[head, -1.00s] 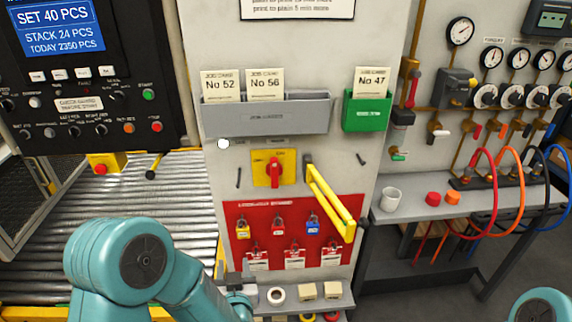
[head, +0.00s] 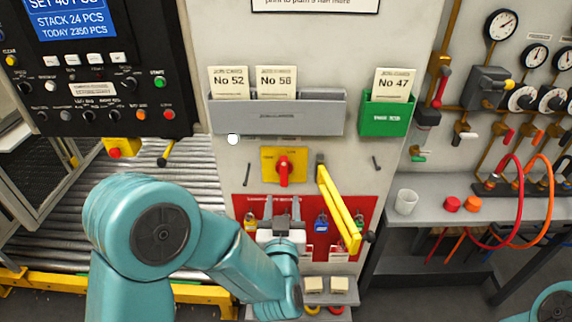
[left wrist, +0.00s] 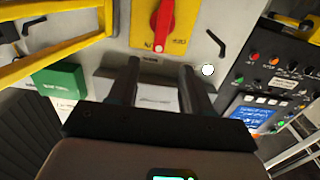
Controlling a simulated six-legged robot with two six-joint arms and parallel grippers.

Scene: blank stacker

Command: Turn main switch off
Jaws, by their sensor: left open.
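The main switch is a red rotary handle (head: 284,171) on a yellow plate (head: 269,158) on the grey cabinet front. The handle stands upright. In the left wrist view the red handle (left wrist: 162,24) shows at the top, beyond the fingertips. My left gripper (head: 282,208) is open and empty, below the switch and in front of the red lockout board (head: 367,206). Its two dark fingers (left wrist: 159,72) are apart, with nothing visible between them but the cabinet behind. They look clear of the handle. My right gripper is out of view.
A yellow bar lever (head: 338,208) juts out just right of the switch. Padlocks, including a blue one (head: 321,224), hang on the board. A grey card holder (head: 277,115) and a green one (head: 386,116) sit above. A control panel (head: 110,100) is at left.

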